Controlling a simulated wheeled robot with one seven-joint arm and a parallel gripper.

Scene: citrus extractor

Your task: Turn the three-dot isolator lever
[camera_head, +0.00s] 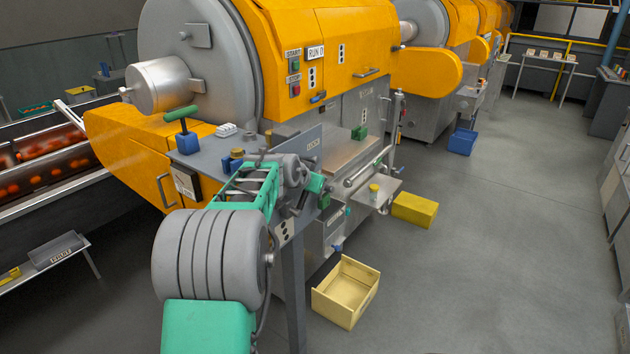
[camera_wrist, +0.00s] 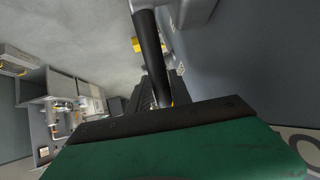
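In the head view, a white plate with dark dots (camera_head: 341,53) is on the orange cover, and another dotted plate (camera_head: 312,77) is beside the START and STOP buttons. A small blue lever (camera_head: 318,98) sits just below that second plate. I cannot tell which is the three-dot isolator's plate. My gripper (camera_head: 318,190) is near the machine's front, largely hidden by my wrist. In the wrist view a dark rod (camera_wrist: 152,60) rises beyond the green housing; whether it is held is unclear.
A green T-handle (camera_head: 181,113) stands on a blue base on the deck at left. A metal shelf with a yellow knob (camera_head: 375,188) juts out at right. An open cream bin (camera_head: 345,292) and a yellow box (camera_head: 415,210) are on the floor.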

